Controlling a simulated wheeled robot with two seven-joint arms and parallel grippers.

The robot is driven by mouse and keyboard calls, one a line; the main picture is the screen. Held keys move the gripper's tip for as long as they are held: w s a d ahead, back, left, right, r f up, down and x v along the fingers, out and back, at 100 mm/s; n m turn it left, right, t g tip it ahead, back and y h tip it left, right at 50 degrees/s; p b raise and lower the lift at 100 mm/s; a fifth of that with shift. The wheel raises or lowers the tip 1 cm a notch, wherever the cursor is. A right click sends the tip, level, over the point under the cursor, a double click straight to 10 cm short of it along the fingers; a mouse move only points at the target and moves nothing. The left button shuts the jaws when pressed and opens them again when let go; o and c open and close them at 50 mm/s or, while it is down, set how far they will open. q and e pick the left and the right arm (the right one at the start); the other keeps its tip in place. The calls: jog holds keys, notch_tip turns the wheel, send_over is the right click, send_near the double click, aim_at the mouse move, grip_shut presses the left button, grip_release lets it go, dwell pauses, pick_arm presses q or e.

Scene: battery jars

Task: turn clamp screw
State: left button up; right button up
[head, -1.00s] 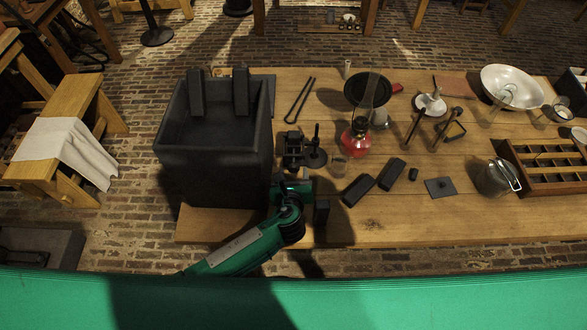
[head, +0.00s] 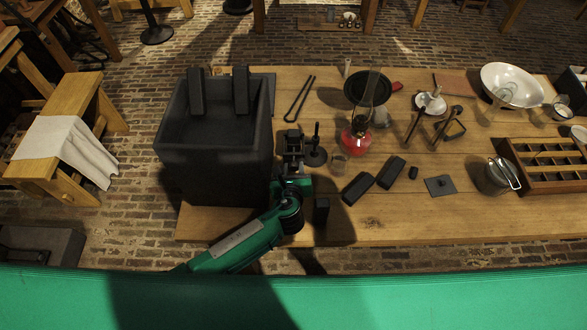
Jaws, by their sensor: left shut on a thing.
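A small dark clamp (head: 293,141) stands on the wooden table, just right of the big black box. My left gripper (head: 293,167) is at the clamp's near side, where its screw would be, and is shut on it. The fingers and the screw are dark and small, and my gripper and wrist hide much of the screw, so its angle cannot be told. A black round-based stand with an upright rod (head: 316,152) is close to the right of the clamp. My right gripper is not in view.
The tall black box (head: 215,175) is close on the left. The table's front right (head: 430,225) is clear.

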pick_arm(q)
jog(key=shift+n, duration=0.3)
jog(key=o, duration=1)
jog(key=b+v, duration=0.1)
jog(key=v, duration=0.6)
jog(key=b+v, duration=0.1)
jog(key=v, duration=0.5)
jog(key=shift+s+a+r, duration=0.2)
jog(key=shift+s+a, duration=0.05)
jog(key=shift+s, duration=0.1)
